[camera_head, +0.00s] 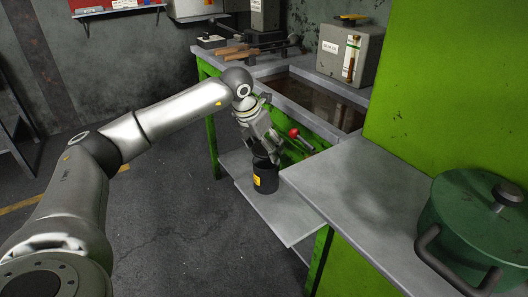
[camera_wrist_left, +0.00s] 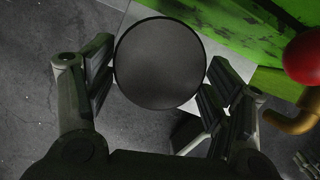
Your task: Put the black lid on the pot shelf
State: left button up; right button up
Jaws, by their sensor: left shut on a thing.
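A black canister (camera_head: 266,180) with a yellow label is upright at the lower grey shelf (camera_head: 290,222) of the green bench. I cannot tell whether its base touches the shelf. Its flat, round dark top (camera_wrist_left: 160,63) shows in the left wrist view. I cannot tell whether this top is a separate lid. My left gripper (camera_head: 267,157) points down at the canister from above. In the left wrist view its fingers (camera_wrist_left: 157,88) are on both sides of the round top, shut on it. My right gripper is not in view.
A red-knobbed lever (camera_head: 294,133) sticks out close to my left gripper; its knob also shows in the left wrist view (camera_wrist_left: 306,57). A grey worktop (camera_head: 345,185) with a green lidded pot (camera_head: 475,225) is at the right. The floor at the left is clear.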

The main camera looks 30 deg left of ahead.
pick_arm(q)
jog(key=s+d+r+p, duration=0.1)
jog(key=s+d+r, duration=0.6)
jog(key=s+r, duration=0.2)
jog(key=s, duration=0.2)
jog(key=shift+s+r, duration=0.2)
jog(key=shift+s, duration=0.2)
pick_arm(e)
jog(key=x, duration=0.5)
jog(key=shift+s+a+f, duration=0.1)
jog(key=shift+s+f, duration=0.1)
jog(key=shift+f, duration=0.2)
